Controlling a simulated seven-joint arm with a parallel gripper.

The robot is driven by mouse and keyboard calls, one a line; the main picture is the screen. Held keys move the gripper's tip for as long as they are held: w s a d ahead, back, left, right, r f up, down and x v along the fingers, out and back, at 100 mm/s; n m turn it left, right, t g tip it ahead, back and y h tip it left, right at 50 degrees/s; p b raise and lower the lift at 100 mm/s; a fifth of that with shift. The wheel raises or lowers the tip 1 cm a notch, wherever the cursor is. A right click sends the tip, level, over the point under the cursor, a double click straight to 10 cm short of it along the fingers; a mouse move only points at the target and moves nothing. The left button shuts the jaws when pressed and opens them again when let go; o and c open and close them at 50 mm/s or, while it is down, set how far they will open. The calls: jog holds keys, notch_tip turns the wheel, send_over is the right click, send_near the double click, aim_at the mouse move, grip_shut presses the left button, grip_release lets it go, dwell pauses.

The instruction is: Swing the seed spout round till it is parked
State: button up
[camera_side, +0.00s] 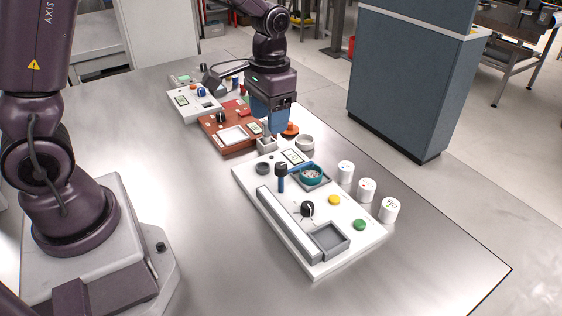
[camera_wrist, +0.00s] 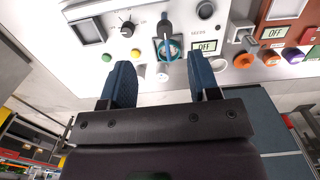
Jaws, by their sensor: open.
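The seed spout is a blue upright post with a dark knob (camera_side: 282,178) on the white panel (camera_side: 250,182). Its thin blue arm reaches from the post over a teal-rimmed bowl (camera_side: 314,176). In the wrist view the spout (camera_wrist: 165,22) points down the picture toward the teal bowl (camera_wrist: 176,47), its end over the bowl. A dark round cup (camera_side: 263,168) sits left of the post in the side view; it also shows in the wrist view (camera_wrist: 205,10). My gripper (camera_side: 272,130) is open and empty, above and apart from the spout, near the panel's far end; its blue fingers (camera_wrist: 160,65) are spread.
The white panel also has a black knob (camera_side: 307,209), yellow (camera_side: 334,200) and green (camera_side: 359,225) buttons, and a grey tray (camera_side: 329,240). White cups (camera_side: 367,190) stand along its right side. A red-brown panel (camera_side: 228,142) lies behind. Bare table is at left.

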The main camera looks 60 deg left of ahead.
aim_at(281, 165)
jog(key=w+f, duration=0.1)
jog(key=f, duration=0.3)
jog(key=w+f, duration=0.1)
jog(key=f, duration=0.8)
jog(key=shift+w+a, duration=0.15)
jog(key=shift+w, duration=0.25)
grip_shut()
